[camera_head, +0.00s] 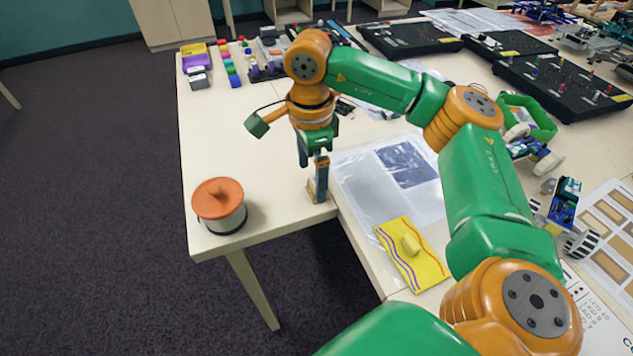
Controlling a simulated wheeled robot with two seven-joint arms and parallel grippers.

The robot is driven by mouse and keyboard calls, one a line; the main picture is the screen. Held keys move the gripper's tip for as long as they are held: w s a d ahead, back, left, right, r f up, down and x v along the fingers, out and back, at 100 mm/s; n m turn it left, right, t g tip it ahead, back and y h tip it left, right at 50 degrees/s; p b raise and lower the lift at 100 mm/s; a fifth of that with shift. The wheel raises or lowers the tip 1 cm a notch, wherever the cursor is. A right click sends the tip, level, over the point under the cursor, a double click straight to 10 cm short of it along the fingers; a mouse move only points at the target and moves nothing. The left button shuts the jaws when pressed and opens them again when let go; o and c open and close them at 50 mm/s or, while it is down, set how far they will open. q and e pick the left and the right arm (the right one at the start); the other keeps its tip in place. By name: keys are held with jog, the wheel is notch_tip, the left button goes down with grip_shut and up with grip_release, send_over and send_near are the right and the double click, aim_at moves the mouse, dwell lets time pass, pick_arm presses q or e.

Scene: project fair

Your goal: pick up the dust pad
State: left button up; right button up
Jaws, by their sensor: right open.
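My right gripper (318,185) points straight down at the table's front edge, with its fingers apart. A small pale beige block (311,191) is at its fingertips, mostly hidden by them; it may be the dust pad, but I cannot tell. I also cannot tell whether the fingers touch it. A flat yellow pad (428,271) with wavy lines and a small yellow knob lies to the right of the gripper, on the edge of a clear sheet. My left gripper is not in view.
Black boards (410,40) and wheeled models crowd the back and right.

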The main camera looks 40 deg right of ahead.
aim_at(314, 186)
jog(key=f, duration=0.3)
jog(key=shift+d+f, duration=0.4)
jog(key=shift+w+d+f, duration=0.1)
jog(key=shift+w+f, duration=0.05)
jog(key=shift+w, duration=0.05)
jog(key=shift+s+a+r, duration=0.2)
jog(key=shift+a, duration=0.05)
jog(key=c, duration=0.7)
jog(key=shift+d, duration=0.1)
grip_shut()
jog(key=shift+w+r, duration=0.1)
jog(key=shift+r, duration=0.2)
jog(key=r, duration=0.1)
jog(key=r+b, duration=0.1)
jog(key=r, duration=0.1)
jog(key=shift+s+a+r, duration=0.1)
jog(key=shift+s+a, duration=0.1)
jog(key=shift+a, duration=0.2)
jog(key=s+a+r+b, duration=0.1)
jog(key=s+a+r, duration=0.7)
jog(key=a+r, duration=0.1)
jog(key=shift+a, duration=0.65)
